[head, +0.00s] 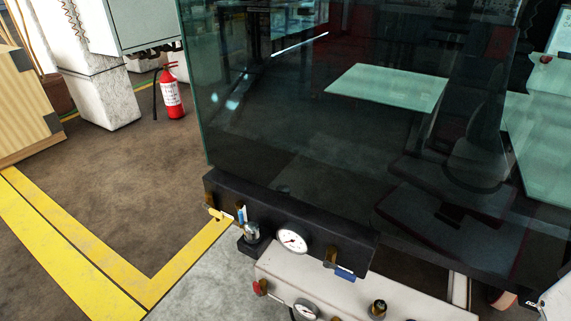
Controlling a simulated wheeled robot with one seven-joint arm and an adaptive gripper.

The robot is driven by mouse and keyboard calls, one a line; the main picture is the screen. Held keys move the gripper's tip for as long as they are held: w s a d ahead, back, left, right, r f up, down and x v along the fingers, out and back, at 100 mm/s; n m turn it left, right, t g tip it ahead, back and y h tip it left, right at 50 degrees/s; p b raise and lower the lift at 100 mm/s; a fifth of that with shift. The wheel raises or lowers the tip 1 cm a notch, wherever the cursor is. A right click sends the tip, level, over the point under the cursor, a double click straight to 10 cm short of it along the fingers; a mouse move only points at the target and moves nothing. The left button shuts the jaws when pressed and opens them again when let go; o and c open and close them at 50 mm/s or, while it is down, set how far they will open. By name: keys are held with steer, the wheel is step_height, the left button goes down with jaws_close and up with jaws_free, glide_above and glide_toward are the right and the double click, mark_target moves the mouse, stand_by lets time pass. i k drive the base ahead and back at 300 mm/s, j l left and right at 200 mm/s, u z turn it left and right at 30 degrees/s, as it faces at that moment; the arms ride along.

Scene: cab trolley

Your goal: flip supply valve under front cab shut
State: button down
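Below the glass front of the cab (300,130) runs a dark panel (270,215) with valves and a gauge. At its left end is a brass valve with a yellow lever (221,215), and beside it a small blue lever (241,214) above a silver fitting (251,232). A round white gauge (292,240) sits mid-panel. Toward the right end is a brass valve with a blue lever (344,272), which points down to the right. I cannot tell which of these is the supply valve, or whether it is open. My gripper is not in view.
A pale box (400,300) below the panel carries a red knob (260,287), another gauge (306,309) and a black knob (378,308). A red fire extinguisher (171,93) stands back left. Brown floor with yellow lines (150,285) is open on the left.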

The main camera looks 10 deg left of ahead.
mark_target(256, 287)
steer(key=u, duration=1.65)
steer(key=i+j, duration=0.15)
steer(key=j, duration=0.15)
steer(key=i+j, duration=0.2)
steer(key=j+z, duration=0.05)
steer(key=j, duration=0.05)
